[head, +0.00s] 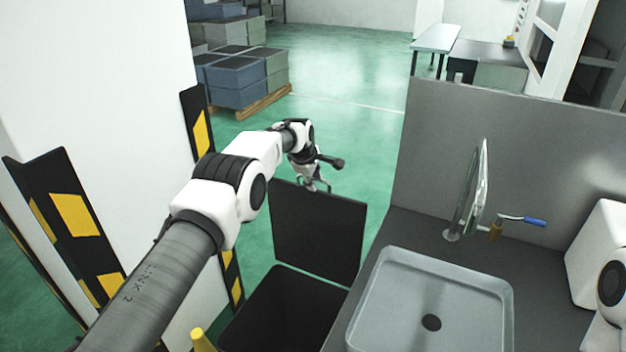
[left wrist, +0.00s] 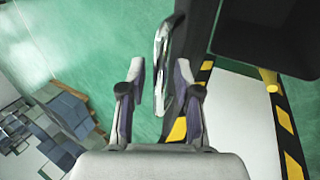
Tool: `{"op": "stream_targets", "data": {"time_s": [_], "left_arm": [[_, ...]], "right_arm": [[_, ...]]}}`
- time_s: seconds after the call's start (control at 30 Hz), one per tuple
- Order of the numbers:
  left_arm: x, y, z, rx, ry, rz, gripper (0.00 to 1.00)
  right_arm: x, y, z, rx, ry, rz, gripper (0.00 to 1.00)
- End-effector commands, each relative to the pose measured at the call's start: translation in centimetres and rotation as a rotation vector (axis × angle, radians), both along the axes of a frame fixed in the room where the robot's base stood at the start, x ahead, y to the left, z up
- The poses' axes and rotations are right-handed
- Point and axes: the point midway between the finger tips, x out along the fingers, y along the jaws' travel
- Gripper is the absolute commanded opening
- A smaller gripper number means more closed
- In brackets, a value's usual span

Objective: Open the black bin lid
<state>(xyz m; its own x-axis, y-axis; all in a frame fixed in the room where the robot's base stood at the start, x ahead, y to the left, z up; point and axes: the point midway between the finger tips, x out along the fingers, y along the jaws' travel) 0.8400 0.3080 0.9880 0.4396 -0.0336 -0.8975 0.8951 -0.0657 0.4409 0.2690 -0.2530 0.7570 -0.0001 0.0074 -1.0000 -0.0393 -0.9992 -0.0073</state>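The black bin (head: 285,312) stands at the bottom centre of the head view, its top open. Its black lid (head: 318,235) is raised and stands nearly upright at the far side of the opening. My left gripper (head: 318,186) is at the lid's top edge. In the left wrist view my left gripper (left wrist: 160,92) has its two fingers apart. A shiny metal handle (left wrist: 161,55) lies between them, closer to the right finger, along the dark lid (left wrist: 196,45) seen almost edge-on. The bin (left wrist: 265,38) shows at upper right there. My right gripper is not seen.
A counter with a grey sink (head: 435,300) and tap (head: 470,195) is right of the bin. A white wall with black-and-yellow guards (head: 75,213) and a yellow post (head: 202,341) are at left. Stacked crates (head: 238,78) stand behind. Green floor beyond the lid is clear.

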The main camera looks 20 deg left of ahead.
Motion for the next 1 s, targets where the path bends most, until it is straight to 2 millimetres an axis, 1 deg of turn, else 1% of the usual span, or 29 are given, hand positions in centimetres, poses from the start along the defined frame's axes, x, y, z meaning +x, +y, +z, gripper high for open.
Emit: {"op": "stream_targets", "data": {"time_s": [0.27,0.37,0.53,0.7,0.8,0.9,1.0], "left_arm": [[0.0,0.0,0.1,0.0,0.0,-0.001,0.37],[-0.2,0.0,0.7,0.0,-0.001,-0.001,0.37],[-1.3,0.1,2.9,0.0,0.0,-0.002,0.37],[-3.4,0.3,7.1,-0.001,-0.002,0.0,0.37],[-4.4,0.4,9.0,0.0,-0.001,0.0,0.37],[-5.0,0.5,10.3,-0.001,-0.001,0.001,0.37],[-5.3,0.5,10.7,-0.001,0.001,0.0,0.37]], "right_arm": [[0.0,0.0,0.0,0.0,0.0,0.0,0.4],[0.0,0.0,0.0,0.0,0.0,0.0,0.4],[0.0,0.0,0.0,0.0,0.0,0.0,0.4],[0.0,0.0,0.0,0.0,0.0,0.0,0.4],[0.0,0.0,0.0,0.0,0.0,0.0,0.4],[0.0,0.0,0.0,0.0,0.0,0.0,0.4],[0.0,0.0,0.0,0.0,0.0,0.0,0.4]]}}
